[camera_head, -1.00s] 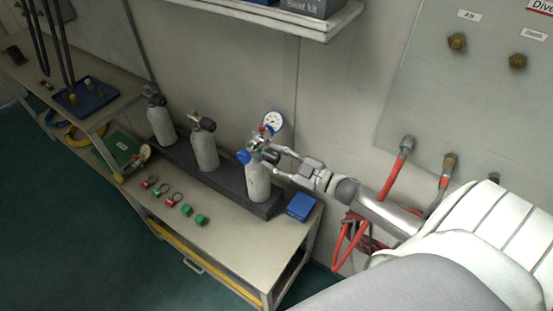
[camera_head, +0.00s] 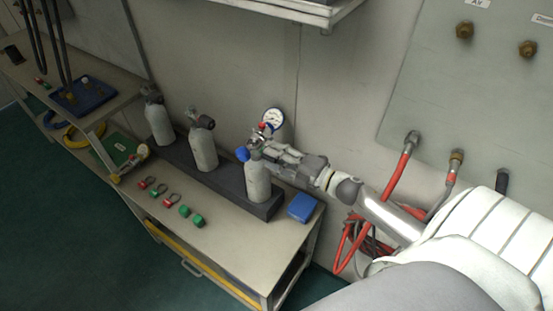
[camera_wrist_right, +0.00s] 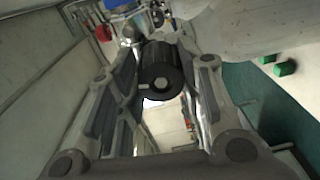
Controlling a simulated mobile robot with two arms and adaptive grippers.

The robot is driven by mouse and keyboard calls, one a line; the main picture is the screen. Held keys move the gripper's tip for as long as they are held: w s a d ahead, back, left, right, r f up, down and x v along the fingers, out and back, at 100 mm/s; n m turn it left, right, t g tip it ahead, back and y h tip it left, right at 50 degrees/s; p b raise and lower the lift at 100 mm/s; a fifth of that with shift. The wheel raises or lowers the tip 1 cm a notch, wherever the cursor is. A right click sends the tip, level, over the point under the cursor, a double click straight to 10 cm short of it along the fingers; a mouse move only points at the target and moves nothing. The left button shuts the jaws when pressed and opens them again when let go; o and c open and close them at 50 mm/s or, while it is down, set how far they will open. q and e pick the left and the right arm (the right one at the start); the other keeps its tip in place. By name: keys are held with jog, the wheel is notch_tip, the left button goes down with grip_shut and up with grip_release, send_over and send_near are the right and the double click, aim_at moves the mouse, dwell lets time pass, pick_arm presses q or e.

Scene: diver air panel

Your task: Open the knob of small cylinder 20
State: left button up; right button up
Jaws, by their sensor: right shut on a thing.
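Three small grey cylinders stand upright in a dark rack on the bench. The rightmost cylinder (camera_head: 257,185) carries a valve with a blue part (camera_head: 242,154) and a round white gauge (camera_head: 273,118). I cannot read any number on the cylinders. My right gripper (camera_head: 268,151) reaches in from the right at valve height. In the right wrist view, a black round knob (camera_wrist_right: 161,68) lies between its two fingers, and the gripper is shut on it. In the head view the fingers hide the knob. My left gripper is not in view.
The middle cylinder (camera_head: 204,150) and left cylinder (camera_head: 160,123) stand in the dark rack (camera_head: 226,181). A blue box (camera_head: 302,207) sits right of the rack. Red and green fittings lie in front. Red hoses (camera_head: 398,178) hang from the wall panel (camera_head: 455,100).

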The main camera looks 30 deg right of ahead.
jog(key=n+b, duration=0.2)
jog(key=n, duration=0.2)
jog(key=shift+f, duration=0.15)
jog(key=shift+n+b, duration=0.8)
jog(key=shift+n, duration=0.6)
jog(key=o, duration=1.1)
jog(key=shift+c, duration=0.2)
jog(key=shift+s, duration=0.1)
jog(key=v, duration=1.1)
jog(key=shift+s, duration=0.45)
